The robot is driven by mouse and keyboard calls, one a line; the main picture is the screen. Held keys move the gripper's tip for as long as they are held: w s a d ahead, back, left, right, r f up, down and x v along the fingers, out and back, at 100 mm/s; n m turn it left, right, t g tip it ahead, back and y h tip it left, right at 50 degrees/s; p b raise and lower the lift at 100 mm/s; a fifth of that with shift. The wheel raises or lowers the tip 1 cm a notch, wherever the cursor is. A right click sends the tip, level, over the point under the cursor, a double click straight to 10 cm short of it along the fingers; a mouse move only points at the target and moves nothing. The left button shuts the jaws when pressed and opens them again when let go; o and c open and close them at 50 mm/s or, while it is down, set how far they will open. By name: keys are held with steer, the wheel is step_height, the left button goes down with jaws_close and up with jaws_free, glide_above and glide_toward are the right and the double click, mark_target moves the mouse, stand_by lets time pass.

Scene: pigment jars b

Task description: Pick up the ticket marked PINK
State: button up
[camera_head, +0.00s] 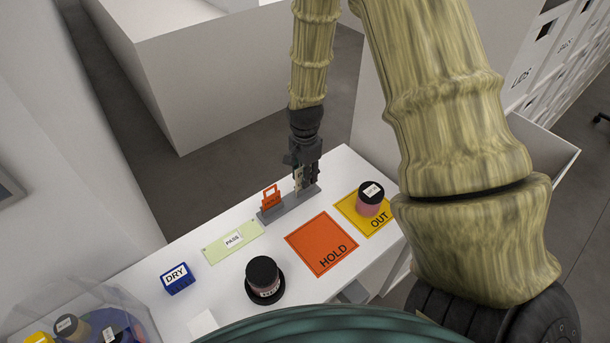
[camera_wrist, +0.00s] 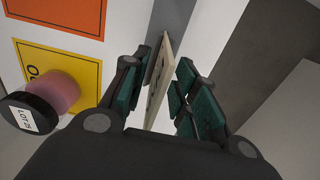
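A thin cream ticket (camera_wrist: 157,88) stands on edge between the fingers of my gripper (camera_wrist: 165,80) in the wrist view. The fingers are open, with a gap clearly visible on the ticket's right side; its marking is too oblique to read. In the head view my gripper (camera_head: 307,182) points down over the right part of a grey rack (camera_head: 284,209) at the table's far edge, and the cream ticket is mostly hidden there. An orange ticket (camera_head: 271,197) with a cut-out top stands in the rack's left part; its lettering is too small to read.
A pink jar (camera_head: 370,203) with a black lid stands on the yellow OUT mat (camera_head: 352,212), right of the rack. The orange HOLD mat (camera_head: 318,243) is bare. A dark-lidded jar (camera_head: 262,274), a blue DRY block (camera_head: 177,279) and a green PASS strip (camera_head: 220,249) are further left.

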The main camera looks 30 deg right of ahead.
steer(key=shift+f, duration=0.35)
steer(key=shift+s, duration=0.3)
steer(key=shift+w+f, duration=0.15)
steer(key=shift+w, duration=0.05)
steer(key=shift+c, duration=1.1)
jaws_close()
steer(key=shift+s, duration=0.1)
steer(key=shift+r, duration=0.2)
